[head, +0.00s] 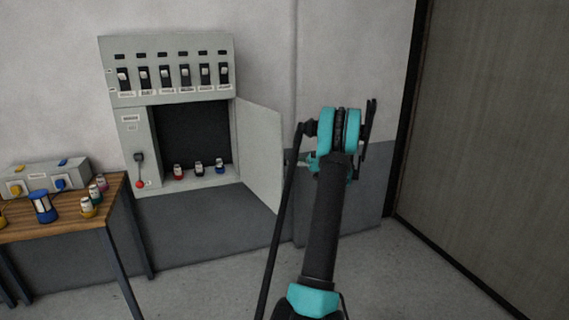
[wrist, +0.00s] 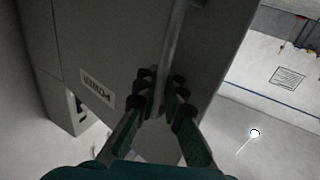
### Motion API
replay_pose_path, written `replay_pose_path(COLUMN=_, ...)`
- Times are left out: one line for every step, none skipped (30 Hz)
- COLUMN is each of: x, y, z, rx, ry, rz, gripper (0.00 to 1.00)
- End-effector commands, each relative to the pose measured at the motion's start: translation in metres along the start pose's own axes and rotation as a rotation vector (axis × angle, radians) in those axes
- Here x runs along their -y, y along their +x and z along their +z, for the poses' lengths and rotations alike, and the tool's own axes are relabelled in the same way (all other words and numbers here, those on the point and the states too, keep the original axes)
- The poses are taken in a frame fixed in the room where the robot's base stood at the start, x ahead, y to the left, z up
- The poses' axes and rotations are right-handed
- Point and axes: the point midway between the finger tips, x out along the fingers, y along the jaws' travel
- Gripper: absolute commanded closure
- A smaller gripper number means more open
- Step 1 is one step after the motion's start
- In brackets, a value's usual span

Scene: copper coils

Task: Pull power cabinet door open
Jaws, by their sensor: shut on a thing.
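The grey power cabinet (head: 126,155) is on the wall in the head view, under a row of switches. Its door (head: 260,150) is hinged at the right and stands swung well out, showing the dark interior (head: 192,135). In the wrist view the door (wrist: 110,35) fills the upper left, with a label (wrist: 97,88) that appears upside down. A long bar handle (wrist: 175,40) runs along it. My gripper (wrist: 163,92) is shut on the handle, its fingers on either side.
Three small coils, red (head: 178,172), black (head: 199,169) and blue (head: 219,167), stand on the cabinet's floor. A lever with a red knob (head: 140,184) is left of the opening. A wooden table (head: 65,222) with several coils stands at the left. The floor (head: 215,275) before the cabinet is clear.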

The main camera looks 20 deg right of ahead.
Motion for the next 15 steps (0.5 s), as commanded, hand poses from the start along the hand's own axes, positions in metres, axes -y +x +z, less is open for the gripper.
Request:
replay_pose_path(x=0.0018, y=-0.0025, z=0.0015, rx=0.003, ry=0.002, rz=-0.001, gripper=0.9)
replay_pose_path(x=0.0018, y=-0.0024, z=0.0015, rx=0.003, ry=0.002, rz=-0.001, gripper=0.87)
replay_pose_path(x=0.0016, y=-0.0023, z=0.0014, rx=0.003, ry=0.002, rz=-0.001, gripper=0.82)
replay_pose_path(x=0.0015, y=-0.0021, z=0.0013, rx=0.003, ry=0.001, rz=-0.001, gripper=0.78)
replay_pose_path(x=0.0014, y=-0.0019, z=0.0012, rx=0.002, ry=0.001, rz=-0.001, gripper=0.74)
replay_pose_path(x=0.0012, y=-0.0017, z=0.001, rx=0.002, ry=0.001, rz=-0.001, gripper=0.7)
replay_pose_path(x=0.0011, y=-0.0015, z=0.001, rx=0.002, ry=0.001, rz=-0.001, gripper=0.7)
replay_pose_path(x=0.001, y=-0.0014, z=0.0009, rx=0.002, ry=0.001, rz=0.0, gripper=0.7)
replay_pose_path(x=0.0009, y=-0.0012, z=0.0008, rx=0.002, ry=0.001, rz=0.0, gripper=0.7)
replay_pose_path(x=0.0008, y=-0.0011, z=0.0007, rx=0.002, ry=0.001, rz=0.0, gripper=0.7)
replay_pose_path(x=0.0008, y=-0.001, z=0.0007, rx=0.001, ry=0.001, rz=0.0, gripper=0.7)
replay_pose_path(x=0.0007, y=-0.0009, z=0.0006, rx=0.001, ry=0.001, rz=0.0, gripper=0.7)
replay_pose_path(x=0.0006, y=-0.0008, z=0.0006, rx=0.001, ry=0.001, rz=0.0, gripper=0.7)
replay_pose_path(x=0.0006, y=-0.0009, z=0.0006, rx=0.001, ry=0.0, rz=0.0, gripper=0.7)
replay_pose_path(x=0.0005, y=-0.0015, z=0.0005, rx=0.001, ry=0.0, rz=0.0, gripper=0.7)
